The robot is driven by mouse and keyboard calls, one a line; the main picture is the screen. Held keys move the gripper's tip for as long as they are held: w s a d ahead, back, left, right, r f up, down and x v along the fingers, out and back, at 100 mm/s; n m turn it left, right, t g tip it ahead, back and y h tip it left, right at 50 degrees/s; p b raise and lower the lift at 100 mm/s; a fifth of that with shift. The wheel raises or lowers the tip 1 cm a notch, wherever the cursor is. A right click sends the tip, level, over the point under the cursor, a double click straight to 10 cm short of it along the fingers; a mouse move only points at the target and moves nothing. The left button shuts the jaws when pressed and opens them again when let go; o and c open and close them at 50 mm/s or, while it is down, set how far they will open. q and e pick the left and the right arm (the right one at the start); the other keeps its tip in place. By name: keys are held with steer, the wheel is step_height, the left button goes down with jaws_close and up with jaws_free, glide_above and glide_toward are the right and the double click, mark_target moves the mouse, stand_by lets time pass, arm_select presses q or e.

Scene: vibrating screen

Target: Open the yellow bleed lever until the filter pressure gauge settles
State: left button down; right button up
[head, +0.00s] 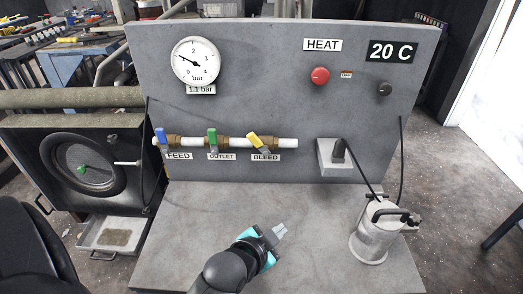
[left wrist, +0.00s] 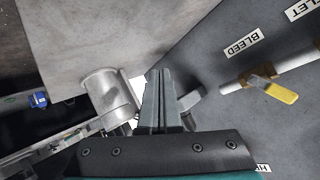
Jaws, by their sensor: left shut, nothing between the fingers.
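The yellow bleed lever (head: 253,139) sits on the right end of the white pipe, above the BLEED label, and slants across the pipe. It also shows in the left wrist view (left wrist: 275,90), to the right of my fingers. The round pressure gauge (head: 196,62) is at the panel's upper left; the plate below it reads 1.1 bar. My left gripper (head: 279,231) is shut and empty above the bench, in front of and below the lever, apart from it. Its closed fingers show in the left wrist view (left wrist: 160,85). My right gripper is not in view.
A blue FEED lever (head: 161,136) and a green OUTLET lever (head: 212,137) share the pipe. A red knob (head: 320,75) and a 20 C display (head: 391,51) are at upper right. A metal canister (head: 371,238) with a black handle stands on the bench's right. The bench middle is clear.

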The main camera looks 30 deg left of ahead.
mark_target(259, 145)
arm_select(q)
steer(key=w+a+r+m+t+y, duration=0.1)
steer(key=w+a+r+t+y, duration=0.25)
steer(key=r, duration=0.25)
steer(key=w+a+r+m+t+y, duration=0.1)
steer(key=w+a+r+t+y, duration=0.1)
steer(key=a+r+t, duration=0.3)
steer(key=d+r+x, duration=0.1)
steer(key=x, duration=0.9)
steer(key=shift+g, duration=0.25)
steer(key=shift+s+a+f, duration=0.45)
steer(key=shift+a+f, duration=0.15)
steer(key=shift+a, duration=0.15)
steer(key=shift+s+a+f, duration=0.5)
steer(key=shift+a+f, duration=0.15)
steer(key=shift+a, duration=0.1)
